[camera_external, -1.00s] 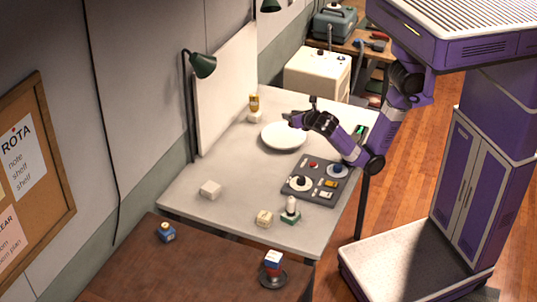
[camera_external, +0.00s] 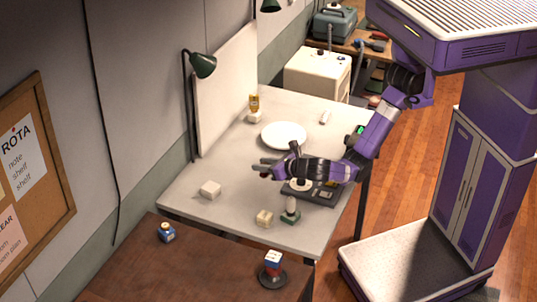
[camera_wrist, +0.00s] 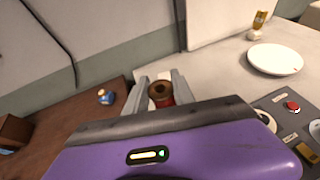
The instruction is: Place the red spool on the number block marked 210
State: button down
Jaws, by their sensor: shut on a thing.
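My gripper (camera_external: 263,170) is above the pale table, left of the dark control panel. In the wrist view my gripper (camera_wrist: 160,84) is shut on the red spool (camera_wrist: 161,98), which has a brown top with a hole. The spool is hidden or too small to make out in the external view. One white block (camera_external: 210,189) sits on the table in front and to the left of my gripper. Another pale block (camera_external: 264,218) lies nearer the front edge. A third block (camera_external: 254,117) at the back bears a yellow object (camera_external: 254,102). No number is readable on any block.
A white plate (camera_external: 284,135) lies behind my gripper. The control panel (camera_external: 318,194) is partly under my arm. A white piece on a green base (camera_external: 290,210) stands at the front. A green lamp (camera_external: 202,66) rises by the wall. A brown table (camera_external: 205,265) adjoins in front.

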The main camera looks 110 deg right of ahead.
notch_tip(320, 180, down, 19)
jog(key=shift+f, duration=0.1)
dwell(0.4)
jog(key=shift+f, duration=0.1)
jog(key=c, duration=1.1)
grip_release()
jog(key=shift+o, duration=0.2)
jog(key=shift+s+a+r, duration=0.15)
jog(key=shift+a+r, duration=0.05)
jog(key=b+v, duration=0.1)
jog(key=v, duration=1)
jog(key=shift+s+a+r, duration=0.15)
jog(key=shift+a+r, duration=0.05)
